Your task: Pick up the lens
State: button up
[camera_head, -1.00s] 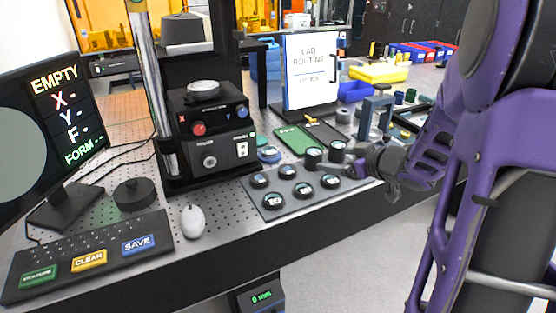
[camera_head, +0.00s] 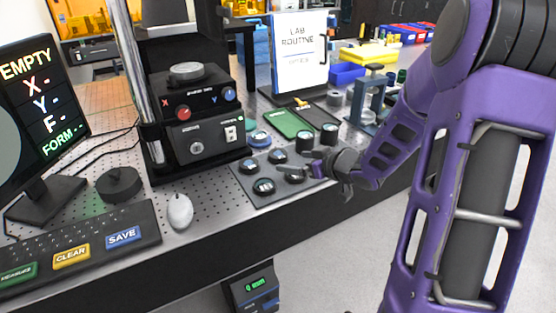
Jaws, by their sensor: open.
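Several small round lenses in dark mounts, such as one at the front left (camera_head: 264,187) and one behind it (camera_head: 249,166), sit on a grey tray (camera_head: 258,203) on the bench. Another lens (camera_head: 292,175) lies just left of my gripper (camera_head: 313,170). My gripper is open and reaches in from the right, low over the tray's right side. It hides part of the tray there. I cannot tell whether its fingers touch or surround a lens. Which lens the task means is not clear from the picture.
Two taller dark cylinders (camera_head: 306,143) stand behind the tray, with a green mat (camera_head: 287,123) beyond. The black interferometer (camera_head: 205,135) stands to the left. A mouse (camera_head: 180,211), keyboard (camera_head: 85,240) and monitor reading EMPTY (camera_head: 30,130) are further left. A blue-grey frame (camera_head: 368,100) stands behind my arm.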

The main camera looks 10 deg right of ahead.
aim_at(283, 156)
jog(key=x, duration=0.4)
jog(key=b+x, duration=0.1)
jog(key=x, duration=0.1)
jog(key=shift+w+d+r, duration=0.1)
jog(key=shift+w+r, duration=0.15)
jog(key=shift+w, duration=0.25)
jog(key=c, duration=1.4)
